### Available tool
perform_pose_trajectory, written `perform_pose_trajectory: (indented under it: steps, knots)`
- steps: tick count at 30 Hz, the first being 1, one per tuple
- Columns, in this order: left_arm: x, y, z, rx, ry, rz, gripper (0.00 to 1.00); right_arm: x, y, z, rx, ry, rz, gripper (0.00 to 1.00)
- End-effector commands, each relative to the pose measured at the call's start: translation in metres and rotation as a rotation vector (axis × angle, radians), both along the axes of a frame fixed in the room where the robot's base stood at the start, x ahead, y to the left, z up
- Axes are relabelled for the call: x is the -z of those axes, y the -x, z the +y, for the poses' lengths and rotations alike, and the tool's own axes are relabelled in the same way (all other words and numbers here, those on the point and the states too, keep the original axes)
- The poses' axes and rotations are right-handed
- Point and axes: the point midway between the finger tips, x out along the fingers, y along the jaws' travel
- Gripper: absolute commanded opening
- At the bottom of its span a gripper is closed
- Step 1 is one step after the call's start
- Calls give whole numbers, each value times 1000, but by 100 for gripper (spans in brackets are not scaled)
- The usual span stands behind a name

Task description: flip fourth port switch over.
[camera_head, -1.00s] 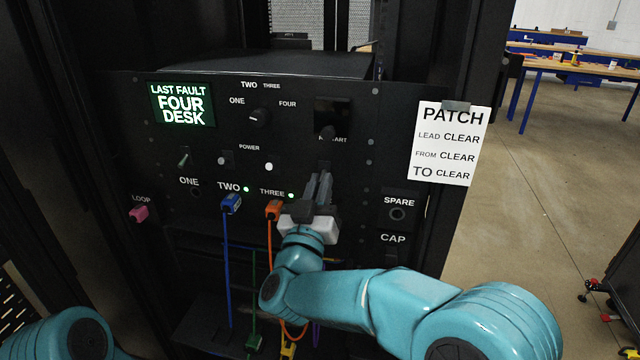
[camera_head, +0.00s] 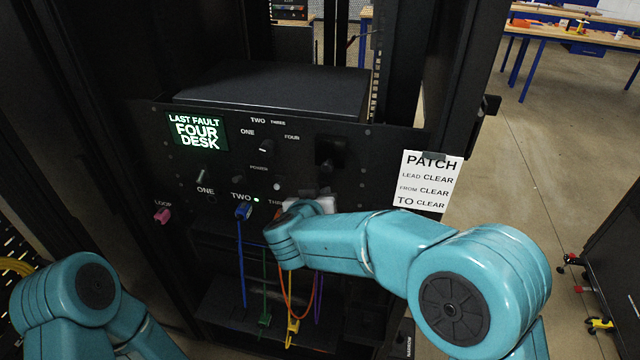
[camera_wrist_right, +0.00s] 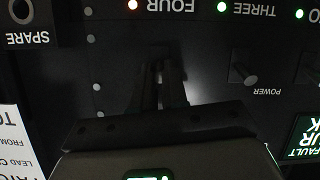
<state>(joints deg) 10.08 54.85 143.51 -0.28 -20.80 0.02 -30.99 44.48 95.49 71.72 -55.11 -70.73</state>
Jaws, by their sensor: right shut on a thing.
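The dark rack panel (camera_head: 350,185) carries a row of small port switches. Switches one (camera_head: 203,176) and two (camera_head: 238,181) show at the left of the row. In the right wrist view, which sees the panel upside down, a switch (camera_wrist_right: 243,70) stands by the POWER label. My right gripper (camera_wrist_right: 160,78) is at the panel in line with the FOUR label (camera_wrist_right: 172,6), its dark fingers close together. They are shut on the fourth port switch, which they hide. My left gripper is out of view.
The display (camera_head: 197,131) reads LAST FAULT FOUR DESK. A rotary knob (camera_head: 264,147) is right of it. A blue plug (camera_head: 243,210) and a pink plug (camera_head: 162,214) sit low on the panel. Coloured cables hang below. A PATCH card (camera_head: 428,181) hangs at the right edge.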

Motion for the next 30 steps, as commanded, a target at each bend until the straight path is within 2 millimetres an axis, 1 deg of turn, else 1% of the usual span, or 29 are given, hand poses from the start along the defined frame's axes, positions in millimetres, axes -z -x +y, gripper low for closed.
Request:
perform_pose_trajectory:
  steps: [1,7,21,22,23,24,30]
  knots:
    - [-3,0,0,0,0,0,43,-1,0,0,1,-6,18,0]
    - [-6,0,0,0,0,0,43,-1,-1,-1,2,-18,62,0]
    - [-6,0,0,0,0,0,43,0,-1,-1,1,-19,75,0]
    - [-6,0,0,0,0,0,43,0,-1,-1,1,-19,75,23]
    - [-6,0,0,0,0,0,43,0,-1,-1,1,-19,75,33]
    - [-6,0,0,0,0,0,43,0,-1,-1,1,-19,74,38]
    - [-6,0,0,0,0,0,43,-1,-1,-1,1,-18,71,38]
